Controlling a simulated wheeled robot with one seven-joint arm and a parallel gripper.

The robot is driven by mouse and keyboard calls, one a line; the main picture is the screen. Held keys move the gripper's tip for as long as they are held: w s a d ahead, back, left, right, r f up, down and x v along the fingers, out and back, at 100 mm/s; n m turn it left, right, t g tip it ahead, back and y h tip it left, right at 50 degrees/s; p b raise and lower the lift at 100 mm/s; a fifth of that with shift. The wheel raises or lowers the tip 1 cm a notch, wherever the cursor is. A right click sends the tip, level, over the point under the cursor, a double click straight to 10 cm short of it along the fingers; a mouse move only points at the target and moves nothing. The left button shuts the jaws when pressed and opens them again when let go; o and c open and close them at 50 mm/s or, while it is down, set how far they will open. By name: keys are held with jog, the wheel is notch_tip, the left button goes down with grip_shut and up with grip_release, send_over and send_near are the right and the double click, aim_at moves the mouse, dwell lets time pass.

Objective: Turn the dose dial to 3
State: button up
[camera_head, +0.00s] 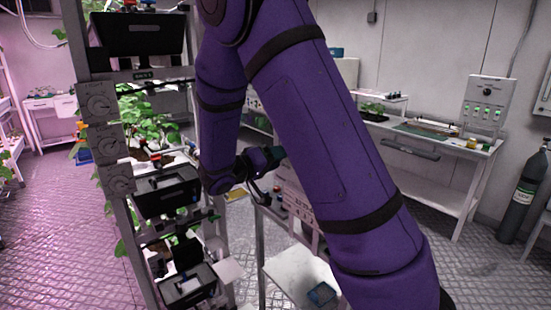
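My purple arm crosses the middle of the view and hides much of what lies behind it. My wrist end and gripper (266,158) are a small dark shape partly behind my upper arm; the fingers cannot be made out. Three grey square plates with round knobs sit on the left rack post: an upper knob (100,105), a middle knob (109,146) and a lower knob (119,180). A pale unit with dark markings (292,196) stands behind my arm, partly hidden. I cannot tell which of these bears the dose dial, or its setting.
The plant rack (104,200) with black boxes (167,192) stands close at left. A small white-topped stand (292,272) is at front centre. A bench (430,150) with a control box (487,103) and a gas cylinder (521,196) are at right. The right floor is clear.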

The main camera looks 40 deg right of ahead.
jog(key=shift+o, duration=1)
jog(key=a, duration=1)
jog(key=shift+s+a, duration=0.2)
jog(key=shift+a, duration=0.2)
jog(key=shift+d+r, duration=0.1)
